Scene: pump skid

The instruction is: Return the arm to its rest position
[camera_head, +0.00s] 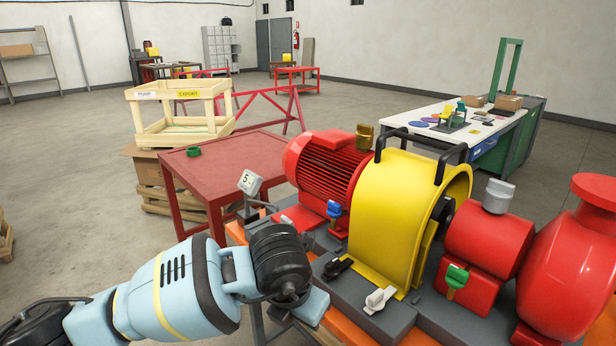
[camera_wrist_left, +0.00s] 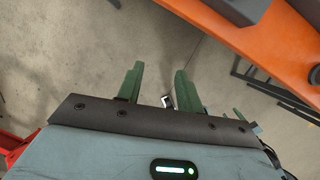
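My left arm (camera_head: 185,285) comes in from the lower left in the head view and reaches to the front side of the pump skid. Its dark wrist joint (camera_head: 280,262) is beside the skid's near left end. The fingers are hidden in that view. In the left wrist view my left gripper (camera_wrist_left: 159,70) has two green fingers standing apart, with bare floor behind them. It holds nothing. A small black and white item (camera_wrist_left: 167,101) shows between the fingers; I cannot tell what it is or how far off. My right gripper is not in view.
The skid carries a red motor (camera_head: 325,165), a yellow coupling guard (camera_head: 395,200) and a red pump (camera_head: 570,270). Its orange frame (camera_wrist_left: 285,45) is close in the left wrist view. A red table (camera_head: 225,170) stands behind the arm.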

